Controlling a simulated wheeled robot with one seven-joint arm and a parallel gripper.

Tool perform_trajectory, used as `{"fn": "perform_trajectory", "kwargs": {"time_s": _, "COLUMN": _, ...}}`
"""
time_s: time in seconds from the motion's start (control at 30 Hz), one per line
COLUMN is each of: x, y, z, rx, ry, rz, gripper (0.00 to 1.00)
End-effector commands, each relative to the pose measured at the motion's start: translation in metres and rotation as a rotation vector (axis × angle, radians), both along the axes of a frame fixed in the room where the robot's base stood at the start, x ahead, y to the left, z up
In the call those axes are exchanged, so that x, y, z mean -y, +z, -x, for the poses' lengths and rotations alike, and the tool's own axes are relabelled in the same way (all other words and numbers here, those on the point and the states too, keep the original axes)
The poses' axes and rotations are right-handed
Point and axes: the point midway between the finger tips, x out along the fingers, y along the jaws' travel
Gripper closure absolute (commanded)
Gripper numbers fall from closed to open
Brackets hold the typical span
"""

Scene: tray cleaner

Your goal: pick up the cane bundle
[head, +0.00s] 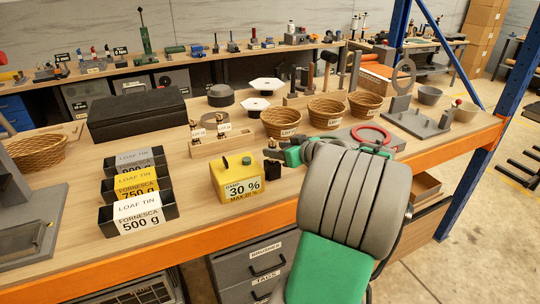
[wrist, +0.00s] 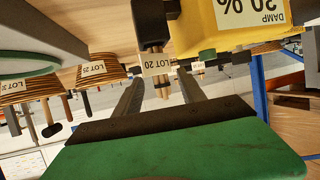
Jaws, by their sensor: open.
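The cane bundle (wrist: 155,60) is a few light brown sticks with a white "LOT 20" tag. In the wrist view, which is upside down, it rises from a dark holder (wrist: 150,22). In the head view the black holder (head: 274,184) stands just right of the yellow "30 %" box; the canes are largely hidden there by my gripper. My gripper (wrist: 160,77) is open. Its two dark fingers appear on either side of the bundle in the wrist view, with the tag between the tips. I cannot tell whether they touch it. The gripper also shows in the head view (head: 272,152).
The yellow box (head: 237,185) is close beside the holder. Wicker baskets (head: 281,123) and a red ring (head: 371,135) lie behind my arm. Loaf tins (head: 138,212) stand at the left. Bare tabletop lies between tins and box.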

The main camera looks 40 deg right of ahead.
Motion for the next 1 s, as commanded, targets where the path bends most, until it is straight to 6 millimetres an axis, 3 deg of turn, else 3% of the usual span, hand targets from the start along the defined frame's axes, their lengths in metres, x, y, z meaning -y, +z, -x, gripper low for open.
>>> {"fn": "perform_trajectory", "kwargs": {"time_s": 0.13, "x": -0.001, "y": -0.007, "z": -0.023, "rx": 0.0, "ry": 0.004, "rz": -0.002, "gripper": 0.53}}
{"fn": "perform_trajectory", "kwargs": {"time_s": 0.37, "x": -0.001, "y": -0.01, "z": -0.026, "rx": -0.001, "ry": 0.003, "rz": 0.0, "gripper": 0.53}}
{"fn": "perform_trajectory", "kwargs": {"time_s": 0.9, "x": -0.002, "y": -0.01, "z": -0.027, "rx": -0.001, "ry": 0.005, "rz": -0.001, "gripper": 0.96}}
{"fn": "perform_trajectory", "kwargs": {"time_s": 1.0, "x": -0.002, "y": -0.01, "z": -0.027, "rx": -0.001, "ry": 0.005, "rz": -0.001, "gripper": 1.0}}
